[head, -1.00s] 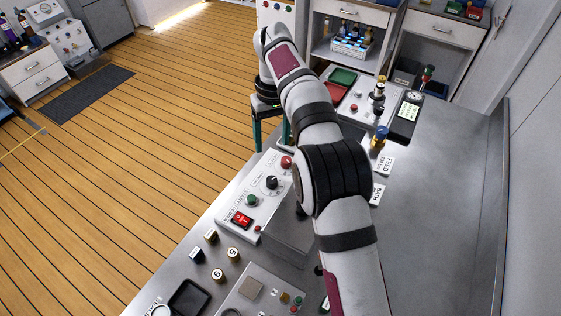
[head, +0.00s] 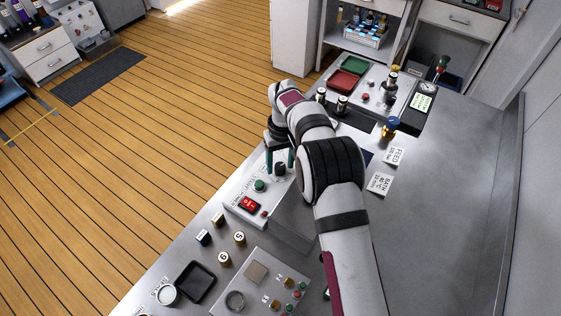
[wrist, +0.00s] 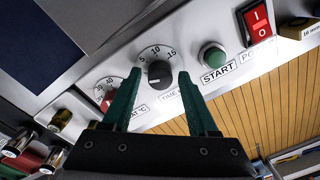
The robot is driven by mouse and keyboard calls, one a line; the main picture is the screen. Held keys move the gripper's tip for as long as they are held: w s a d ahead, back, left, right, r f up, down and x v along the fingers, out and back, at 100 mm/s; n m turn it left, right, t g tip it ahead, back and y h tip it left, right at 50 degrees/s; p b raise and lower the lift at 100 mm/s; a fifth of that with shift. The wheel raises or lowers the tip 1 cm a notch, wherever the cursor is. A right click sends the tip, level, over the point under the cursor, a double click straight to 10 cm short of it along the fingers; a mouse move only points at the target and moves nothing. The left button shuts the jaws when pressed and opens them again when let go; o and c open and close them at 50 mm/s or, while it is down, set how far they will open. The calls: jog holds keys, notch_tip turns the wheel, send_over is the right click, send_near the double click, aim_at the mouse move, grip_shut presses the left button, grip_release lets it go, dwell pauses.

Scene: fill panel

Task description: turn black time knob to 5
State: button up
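The black time knob (wrist: 159,73) is on the white control panel (wrist: 205,25), inside a dial marked 5, 10 and 15, above a TIME label. In the wrist view it appears between the two teal fingertips. I cannot tell its exact setting. My gripper (wrist: 158,83) is open, with one finger to each side of the knob and nothing held. In the head view my gripper (head: 279,163) is over the panel, close to the knob (head: 280,169). Whether the fingers reach down beside the knob or touch it is unclear.
A red knob (wrist: 108,101) with its own dial is partly behind the left finger. A green START button (wrist: 212,55) and a red power switch (wrist: 257,24) are to the right.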

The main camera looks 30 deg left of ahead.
grip_shut()
jog(key=m, duration=0.4)
jog(key=shift+m, duration=2.6)
jog(key=shift+o, duration=1.1)
grip_release()
